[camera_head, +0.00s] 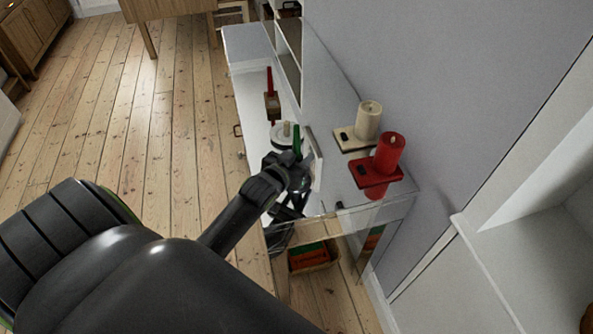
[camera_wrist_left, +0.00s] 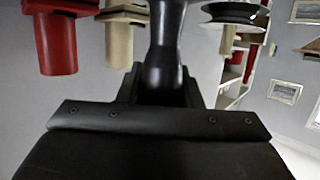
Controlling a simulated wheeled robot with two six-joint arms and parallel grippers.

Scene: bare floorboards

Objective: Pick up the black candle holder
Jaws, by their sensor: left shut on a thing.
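My left gripper (camera_head: 292,178) reaches over the near part of a white shelf unit and is shut on the black candle holder (camera_head: 302,176). Gripper and holder are both dark there, so the holder's outline is hard to make out and the arm hides part of it. In the left wrist view, the black candle holder (camera_wrist_left: 167,40) shows as a smooth dark upright shape at the top middle, directly before the gripper. I cannot tell whether it touches the surface. My right gripper is not in view.
A red candle (camera_head: 389,153) and a cream candle (camera_head: 368,121) stand on holders to the right, near the wall. A pale round dish (camera_head: 284,136) with a candle and a red-handled item (camera_head: 270,82) are behind. A basket (camera_head: 312,259) sits below.

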